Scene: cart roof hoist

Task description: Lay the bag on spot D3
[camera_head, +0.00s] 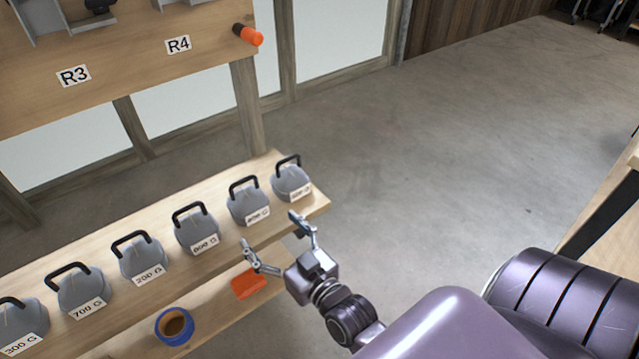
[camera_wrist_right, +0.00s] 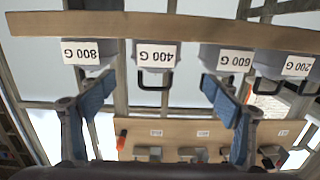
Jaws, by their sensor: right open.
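Several grey bags with black handles stand in a row on a wooden shelf (camera_head: 110,238), each with a white weight label. The rightmost bag (camera_head: 291,181) and its neighbour (camera_head: 248,205) are closest to my right gripper. Further left are the 600 G bag (camera_head: 195,232), the 200 G bag (camera_head: 143,261) and the 700 G bag (camera_head: 80,293). My right gripper (camera_head: 272,232) is open and empty in front of the shelf's right end, apart from the bags. In the right wrist view the 400 G label (camera_wrist_right: 157,54) shows between the open fingers. Spot D3 is not identifiable.
A higher board (camera_head: 130,50) carries the labels R3 and R4 and an orange-tipped cylinder (camera_head: 248,35). A lower shelf holds a blue-rimmed pot (camera_head: 174,326) and an orange block (camera_head: 248,284). The floor to the right is clear up to a wooden table edge (camera_head: 605,200).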

